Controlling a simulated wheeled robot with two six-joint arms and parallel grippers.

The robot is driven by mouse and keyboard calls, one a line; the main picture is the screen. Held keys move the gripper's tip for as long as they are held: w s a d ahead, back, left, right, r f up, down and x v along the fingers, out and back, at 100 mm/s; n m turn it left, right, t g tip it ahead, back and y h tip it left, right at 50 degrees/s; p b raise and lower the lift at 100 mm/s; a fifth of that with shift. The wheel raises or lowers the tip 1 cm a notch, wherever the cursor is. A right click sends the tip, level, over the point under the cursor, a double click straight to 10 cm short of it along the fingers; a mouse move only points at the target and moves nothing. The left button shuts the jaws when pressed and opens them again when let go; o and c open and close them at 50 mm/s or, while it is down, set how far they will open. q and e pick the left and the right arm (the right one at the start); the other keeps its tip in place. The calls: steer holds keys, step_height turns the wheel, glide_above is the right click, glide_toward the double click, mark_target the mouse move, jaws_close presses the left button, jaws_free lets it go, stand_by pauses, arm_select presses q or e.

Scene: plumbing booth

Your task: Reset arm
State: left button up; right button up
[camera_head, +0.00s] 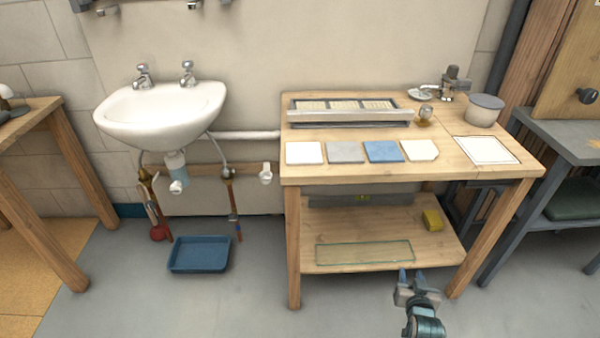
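My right gripper (412,276) shows at the lower right, in front of the wooden workbench (345,232). Its two fingers point away from me and stand apart, with a gap between them and nothing held. It appears near the front edge of the bench's lower shelf in the picture; I cannot tell the exact distance. My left gripper and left arm are not in view.
Square tiles (383,151), a metal rail tool (350,115) and a grey tub (485,110) sit on the bench. A yellow block (433,219) is on its shelf. A white sink (162,112) hangs left, above a blue tray (199,254). The middle floor is clear.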

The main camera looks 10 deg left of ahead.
steer(key=s+d+f+g+p, duration=0.2)
steer(key=s+f+g+p, duration=0.4)
steer(key=s, duration=0.5)
steer(key=s+d+f+g+p, duration=0.1)
steer(key=s+d+f+p, duration=0.2)
steer(key=s+f, duration=0.65)
arm_select(q)
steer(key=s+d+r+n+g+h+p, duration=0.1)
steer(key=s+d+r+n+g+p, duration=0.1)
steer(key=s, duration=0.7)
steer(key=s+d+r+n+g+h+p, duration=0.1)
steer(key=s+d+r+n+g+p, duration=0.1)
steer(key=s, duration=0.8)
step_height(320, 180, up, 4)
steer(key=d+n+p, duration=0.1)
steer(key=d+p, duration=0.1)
steer(key=p, duration=0.1)
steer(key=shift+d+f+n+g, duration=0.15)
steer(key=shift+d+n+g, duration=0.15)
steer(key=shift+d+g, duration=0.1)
arm_select(e)
steer(key=s+d+f+g, duration=0.1)
steer(key=s+d+g, duration=0.1)
steer(key=s, duration=1.2)
steer(key=s+d+f+g+h, duration=0.1)
steer(key=s+d+f+g, duration=0.1)
steer(key=s, duration=1.2)
steer(key=shift+d+n+g, duration=0.4)
steer(key=shift+d+g, duration=0.1)
steer(key=shift+g, duration=0.5)
